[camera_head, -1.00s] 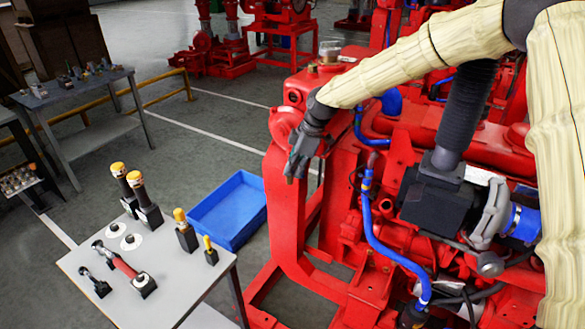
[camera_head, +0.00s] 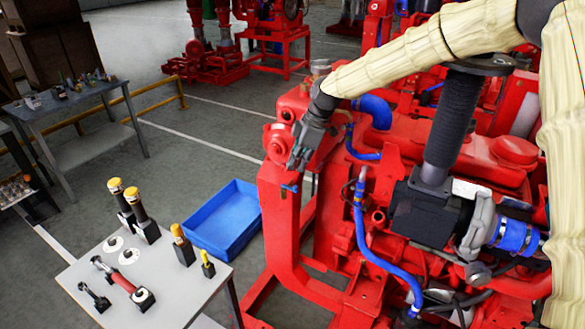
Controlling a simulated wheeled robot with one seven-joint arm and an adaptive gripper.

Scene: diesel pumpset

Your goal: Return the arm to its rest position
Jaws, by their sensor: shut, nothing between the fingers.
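My arm (camera_head: 430,45) wears a cream fabric sleeve and reaches in from the upper right, over the red diesel pumpset (camera_head: 440,150). My gripper (camera_head: 294,164) is dark grey, at the arm's left end. It points down and is shut with nothing in it. In the picture it lies in front of the upper left end of the red pumpset. I cannot tell the exact gap between it and the red parts.
A light table (camera_head: 175,285) at lower left bears yellow-topped tools (camera_head: 140,205) and a red-handled tool (camera_head: 122,283). A blue crate (camera_head: 225,218) lies beyond it. A black ribbed hose (camera_head: 455,120) stands near my arm. Open floor (camera_head: 200,130) lies left of the pumpset.

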